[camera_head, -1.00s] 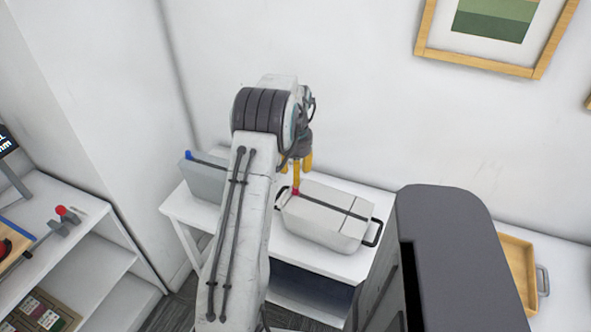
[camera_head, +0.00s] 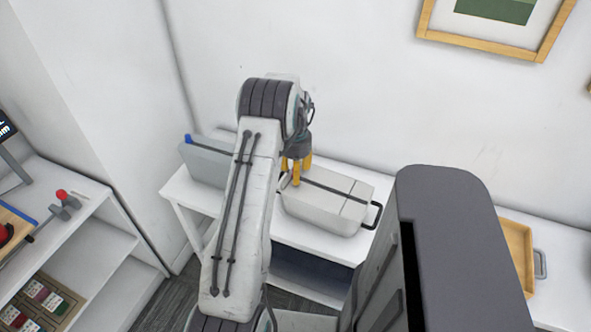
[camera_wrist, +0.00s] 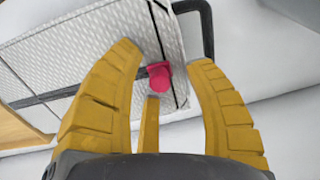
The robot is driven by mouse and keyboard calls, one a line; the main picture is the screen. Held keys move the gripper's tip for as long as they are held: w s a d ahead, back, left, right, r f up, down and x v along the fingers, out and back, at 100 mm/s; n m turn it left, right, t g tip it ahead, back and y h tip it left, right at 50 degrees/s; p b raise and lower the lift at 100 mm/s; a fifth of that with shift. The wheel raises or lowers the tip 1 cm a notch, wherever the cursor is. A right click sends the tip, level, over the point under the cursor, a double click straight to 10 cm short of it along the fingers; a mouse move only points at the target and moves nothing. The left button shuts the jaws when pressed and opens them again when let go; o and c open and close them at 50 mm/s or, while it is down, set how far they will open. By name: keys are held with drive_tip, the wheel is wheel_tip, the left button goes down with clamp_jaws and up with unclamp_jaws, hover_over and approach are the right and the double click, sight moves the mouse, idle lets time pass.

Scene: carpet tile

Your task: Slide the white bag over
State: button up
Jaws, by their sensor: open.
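The white bag (camera_head: 322,205) is a pale, box-shaped bag with a dark strap and a dark side handle. It sits on a white table right of my forearm in the head view. In the wrist view its patterned fabric (camera_wrist: 70,50) fills the upper left, with a red tab (camera_wrist: 159,75) near its end. My gripper (camera_head: 297,180) has yellow fingers and is at the bag's left end. In the wrist view the gripper (camera_wrist: 165,68) is open, its fingers spread on both sides of the red tab. Whether they touch the bag is unclear.
A grey case (camera_head: 203,163) with a blue part stands left on the same white table (camera_head: 185,193), partly behind my arm. A wooden tray (camera_head: 518,250) lies at the right. A white shelf (camera_head: 95,240) stands at the left. The wall is close behind the table.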

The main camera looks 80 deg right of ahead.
clamp_jaws()
idle(0.3)
idle(0.4)
